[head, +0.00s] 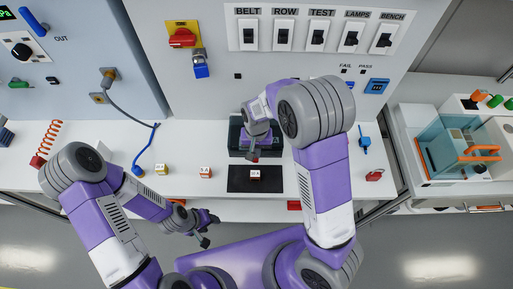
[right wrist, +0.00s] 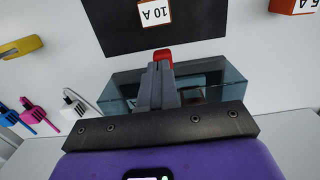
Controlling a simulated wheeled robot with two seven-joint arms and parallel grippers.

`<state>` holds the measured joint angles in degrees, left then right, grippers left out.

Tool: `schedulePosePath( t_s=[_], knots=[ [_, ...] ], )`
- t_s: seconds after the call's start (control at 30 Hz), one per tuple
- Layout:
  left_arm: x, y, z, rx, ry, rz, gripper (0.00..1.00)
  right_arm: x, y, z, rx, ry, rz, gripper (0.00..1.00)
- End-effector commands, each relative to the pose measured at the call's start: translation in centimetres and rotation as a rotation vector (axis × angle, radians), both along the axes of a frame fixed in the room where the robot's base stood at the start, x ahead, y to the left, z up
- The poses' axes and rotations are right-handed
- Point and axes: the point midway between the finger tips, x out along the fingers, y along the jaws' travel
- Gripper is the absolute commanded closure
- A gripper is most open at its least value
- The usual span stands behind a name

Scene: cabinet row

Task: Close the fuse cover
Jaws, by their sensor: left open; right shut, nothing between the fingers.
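The fuse cover (right wrist: 215,82) is a clear, teal-tinted box in the right wrist view. In the head view its dark, see-through shape (head: 236,138) stands at the back of the white counter, partly hidden by my right arm. My right gripper (head: 252,156) is shut and empty at the cover. In the right wrist view its fingers (right wrist: 162,68) point at a small red piece in front of the cover; I cannot tell whether they touch. How far the cover is open is hidden. My left gripper (head: 209,229) is open and empty, low in front of the counter.
A dark mat (head: 238,184) with a 10 A block (head: 255,175) lies before the cover. Two more small labelled blocks (head: 205,172) (head: 161,169) stand left of it. Switches (head: 284,37) line the panel above. A teal-sided box (head: 452,142) stands right.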

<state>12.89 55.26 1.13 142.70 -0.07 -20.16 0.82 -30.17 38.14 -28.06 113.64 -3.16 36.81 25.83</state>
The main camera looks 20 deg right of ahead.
Motion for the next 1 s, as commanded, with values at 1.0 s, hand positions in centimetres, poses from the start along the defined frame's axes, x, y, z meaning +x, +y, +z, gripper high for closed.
schedulePosePath(
  t_s=[1.0],
  knots=[
    [0.0, 0.0, 4.8, 0.0, 0.0, 0.0, 0.49, 0.1, 0.1, 8.0, 0.004, -0.006, 0.002, 1.0]
  ],
)
